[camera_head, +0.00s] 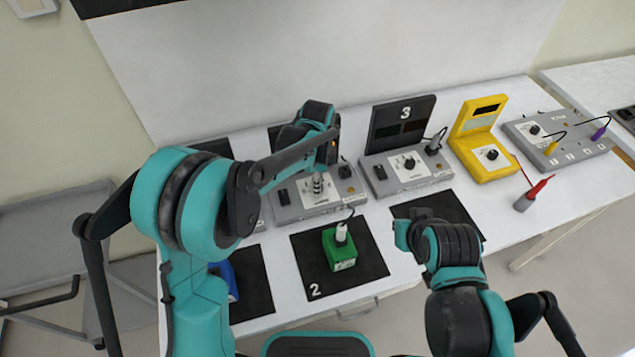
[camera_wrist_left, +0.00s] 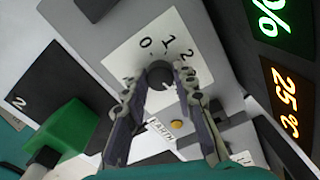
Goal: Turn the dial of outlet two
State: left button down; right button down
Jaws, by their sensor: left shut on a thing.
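Outlet two is a grey box (camera_head: 345,190) in the middle of the bench, behind the black mat marked 2. Its dial (camera_wrist_left: 160,72) is a dark round knob on a white plate with the numbers 0, 1 and 2. My left gripper (camera_wrist_left: 158,84) reaches down from above, with one finger on each side of the dial, shut on it. In the head view the left gripper (camera_head: 318,183) hides the dial. My right arm is at the lower right, away from the outlet; its fingers do not show.
A green block (camera_head: 340,248) with a white plug stands on the black mat (camera_head: 300,270). Outlet three (camera_head: 410,172) and a yellow meter (camera_head: 485,155) stand to the right.

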pick_arm(q)
jog(key=n, duration=0.5)
jog(key=shift+n+p, duration=0.3)
jog(key=n, duration=1.1)
jog(key=shift+n+p, duration=0.35)
jog(key=shift+n, duration=0.05)
jog(key=n, duration=0.5)
jog(key=shift+n, duration=0.3)
jog(key=c, duration=1.2)
grip_release()
jog(key=shift+r, duration=0.1)
